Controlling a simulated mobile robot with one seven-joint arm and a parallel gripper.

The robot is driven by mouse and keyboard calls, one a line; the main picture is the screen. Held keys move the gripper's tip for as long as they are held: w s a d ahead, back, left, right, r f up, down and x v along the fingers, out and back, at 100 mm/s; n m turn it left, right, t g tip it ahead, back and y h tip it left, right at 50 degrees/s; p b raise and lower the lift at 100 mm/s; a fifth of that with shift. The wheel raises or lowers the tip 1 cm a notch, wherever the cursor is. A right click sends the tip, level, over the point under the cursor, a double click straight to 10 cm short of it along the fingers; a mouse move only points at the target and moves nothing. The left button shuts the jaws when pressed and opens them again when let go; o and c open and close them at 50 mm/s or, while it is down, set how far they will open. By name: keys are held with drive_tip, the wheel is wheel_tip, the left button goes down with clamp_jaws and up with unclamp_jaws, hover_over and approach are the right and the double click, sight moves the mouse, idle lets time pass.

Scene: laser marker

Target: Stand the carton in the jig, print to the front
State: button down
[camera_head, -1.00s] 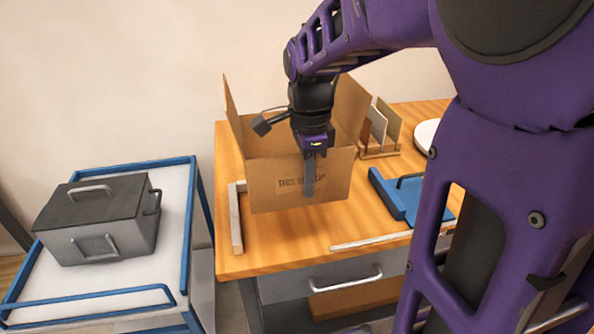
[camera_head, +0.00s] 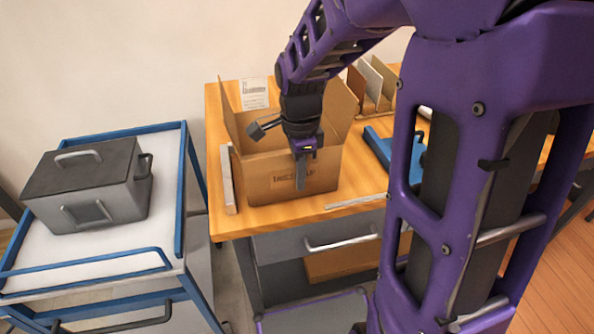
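The brown carton (camera_head: 265,181) is upright on or just above the wooden table, its top flaps raised. Its printed wall faces the front, and my gripper covers part of the print. A pale rail (camera_head: 228,180) of the jig is close to the carton's left side, with a narrow gap. Another pale rail (camera_head: 356,202) lies in front, toward the right. My gripper (camera_head: 301,171) points down at the front wall, one finger outside it and the other hidden behind it. It appears shut on that wall. Whether the carton's base touches the table is unclear.
A blue fixture (camera_head: 392,157) lies to the right of the carton. Behind it is a rack with upright panels (camera_head: 372,84). A printed sheet (camera_head: 254,93) shows behind the carton. A grey lidded box (camera_head: 88,187) stands on the blue-framed cart (camera_head: 183,215) at left.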

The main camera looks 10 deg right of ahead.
drive_tip(key=shift+f, duration=0.2)
drive_tip(key=c, duration=1)
unclamp_jaws()
drive_tip(key=shift+c, duration=0.2)
drive_tip(key=shift+r, duration=0.15)
wheel_tip(320, 180, up, 12)
drive_tip(key=shift+r+p, duration=0.1)
drive_tip(key=shift+p, duration=1.15)
drive_tip(key=shift+w, duration=0.1)
